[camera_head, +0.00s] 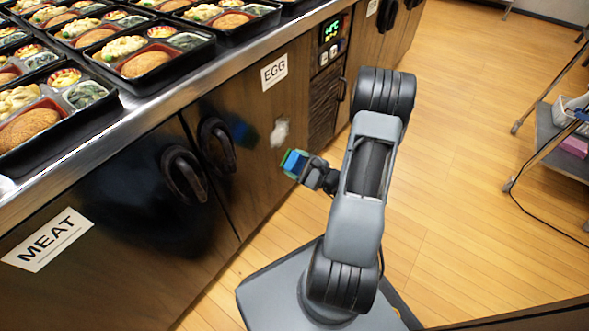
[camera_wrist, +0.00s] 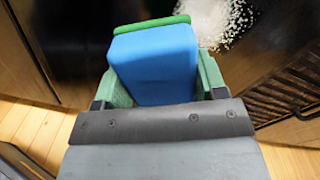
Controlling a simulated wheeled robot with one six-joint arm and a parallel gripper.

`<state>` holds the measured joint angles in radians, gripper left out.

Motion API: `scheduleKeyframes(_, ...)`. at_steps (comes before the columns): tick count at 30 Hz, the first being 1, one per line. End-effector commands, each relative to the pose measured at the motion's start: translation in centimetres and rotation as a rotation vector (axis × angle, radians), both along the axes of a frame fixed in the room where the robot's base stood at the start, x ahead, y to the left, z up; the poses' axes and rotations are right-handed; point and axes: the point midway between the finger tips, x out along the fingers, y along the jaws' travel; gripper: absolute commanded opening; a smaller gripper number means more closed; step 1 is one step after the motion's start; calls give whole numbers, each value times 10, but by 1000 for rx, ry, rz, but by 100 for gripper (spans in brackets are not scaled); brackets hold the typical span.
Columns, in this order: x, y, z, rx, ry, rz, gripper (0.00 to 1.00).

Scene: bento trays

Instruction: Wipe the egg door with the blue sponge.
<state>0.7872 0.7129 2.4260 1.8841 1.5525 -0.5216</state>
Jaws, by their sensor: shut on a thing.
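The egg door (camera_head: 262,100) is a dark, glossy cabinet door with an EGG label (camera_head: 274,72) near its top and a dark handle (camera_head: 217,146) at its left. A whitish smudge (camera_head: 279,133) is on its right half; it also shows as a white speckled patch (camera_wrist: 212,20) in the wrist view. My gripper (camera_head: 307,169) is shut on the blue sponge (camera_head: 294,163), which has a green far face. The sponge (camera_wrist: 154,62) fills the space between the green fingers in the wrist view. It is near the door, just below and right of the smudge; I cannot tell whether it touches.
A MEAT door (camera_head: 110,225) with its own handle is to the left. Bento trays (camera_head: 150,62) cover the counter above. A control panel (camera_head: 331,45) and vent are right of the egg door. A cart (camera_head: 560,140) stands far right; the wooden floor between is clear.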

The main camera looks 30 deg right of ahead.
Motion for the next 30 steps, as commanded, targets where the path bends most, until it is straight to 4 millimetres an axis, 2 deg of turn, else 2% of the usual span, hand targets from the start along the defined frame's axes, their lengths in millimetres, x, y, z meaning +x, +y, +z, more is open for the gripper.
scheduleKeyframes(5, 6, -3, -2, 7, -15, -39, 43)
scheduleKeyframes(21, 47, 15, -2, 7, -15, -39, 43)
scheduleKeyframes(30, 55, 19, -2, 8, -15, -42, 43)
